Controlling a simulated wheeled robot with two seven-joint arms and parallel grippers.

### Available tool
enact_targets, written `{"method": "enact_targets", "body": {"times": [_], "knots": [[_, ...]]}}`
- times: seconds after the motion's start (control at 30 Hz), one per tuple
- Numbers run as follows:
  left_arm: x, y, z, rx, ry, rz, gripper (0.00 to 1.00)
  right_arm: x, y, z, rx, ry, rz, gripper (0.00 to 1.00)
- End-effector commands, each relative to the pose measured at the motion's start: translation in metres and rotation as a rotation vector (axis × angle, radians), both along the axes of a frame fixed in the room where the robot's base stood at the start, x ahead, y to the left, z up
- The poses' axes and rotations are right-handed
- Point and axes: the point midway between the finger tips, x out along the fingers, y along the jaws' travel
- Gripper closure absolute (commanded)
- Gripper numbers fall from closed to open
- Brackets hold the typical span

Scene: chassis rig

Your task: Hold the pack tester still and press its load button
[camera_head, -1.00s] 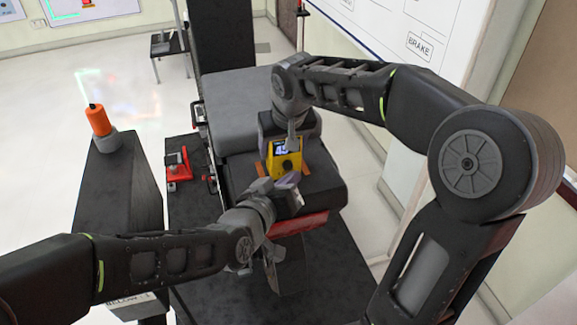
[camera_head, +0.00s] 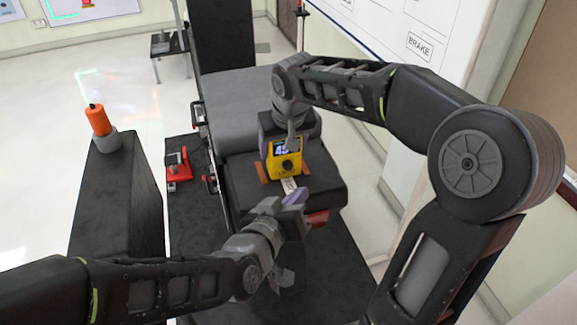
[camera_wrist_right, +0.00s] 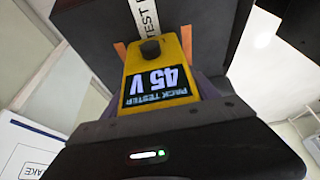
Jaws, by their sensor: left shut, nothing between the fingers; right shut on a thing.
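The pack tester (camera_head: 285,160) is a yellow box with a dark screen and a round black button (camera_wrist_right: 150,50). It stands on the dark padded block between orange marks. In the right wrist view the tester (camera_wrist_right: 158,78) reads "45 V" and "PACK TESTER". My right gripper (camera_head: 290,138) is shut on the tester from behind; its purple fingers show at the tester's sides in the wrist view. My left gripper (camera_head: 294,198) is shut and empty, in front of the tester and apart from it, near the block's front edge.
A white label strip (camera_wrist_right: 145,15) beginning "TEST" lies in front of the tester. An orange cylinder (camera_head: 98,119) stands on a dark pedestal at left. A red device (camera_head: 179,168) sits left of the padded block. A whiteboard stands at the right.

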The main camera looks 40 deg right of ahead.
Motion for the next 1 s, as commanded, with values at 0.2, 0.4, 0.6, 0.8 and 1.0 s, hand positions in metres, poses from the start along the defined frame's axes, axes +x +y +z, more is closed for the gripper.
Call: {"method": "enact_targets", "body": {"times": [0.2, 0.4, 0.6, 0.8, 1.0], "knots": [[0.0003, -0.0001, 0.0001, 0.0, 0.0, 0.0, 1.0, 0.0003, -0.0003, 0.0005, 0.0, -0.001, 0.0, 0.85], [0.0003, -0.0001, 0.0, 0.0, 0.0, 0.0, 1.0, 0.0003, -0.0003, 0.0005, -0.001, -0.002, 0.0, 0.31], [0.0003, -0.0001, 0.0, 0.0, 0.001, 0.0, 1.0, 0.0002, -0.0002, 0.0003, 0.0, -0.001, 0.0, 0.15], [0.0003, -0.0001, 0.0, 0.0, 0.0, 0.0, 1.0, 0.0001, 0.0, 0.0002, 0.0, -0.001, 0.0, 0.06], [0.0003, -0.0001, 0.0, 0.0, 0.0, 0.0, 1.0, -0.0002, 0.0001, 0.0014, 0.0, -0.001, 0.0, 0.06]]}}
